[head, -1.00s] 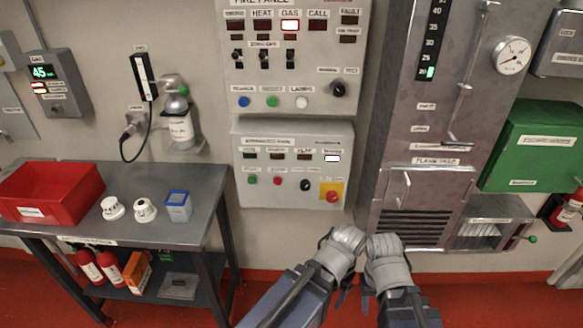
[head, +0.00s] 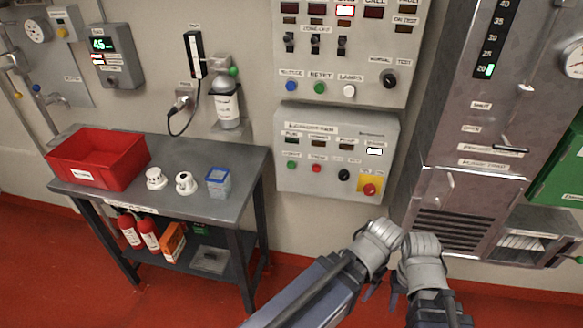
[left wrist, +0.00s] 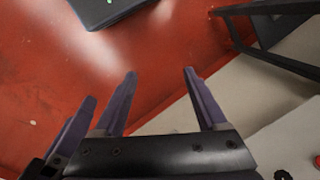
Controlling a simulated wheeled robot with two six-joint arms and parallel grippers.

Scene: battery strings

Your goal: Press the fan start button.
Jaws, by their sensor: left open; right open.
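The fan panel (head: 338,140) is a grey box on the wall with a row of small lamps, the rightmost lit white. Its green button (head: 291,165) is at the lower left, beside a red button (head: 317,169). A black knob (head: 344,175) and a large red button on a yellow plate (head: 370,189) are further right. My right gripper (head: 400,275) is below the panel's right end, apart from it; its fingers are mostly hidden. My left gripper is beside it. In the left wrist view, the left gripper (left wrist: 158,75) is open and empty, with red floor behind.
The fire panel (head: 340,50) hangs above. A metal table (head: 235,200) with a red bin (head: 100,158), two white detectors and a blue-lidded tub (head: 218,182) stands left. A metal cabinet (head: 470,130) is at right. Red floor in front looks open.

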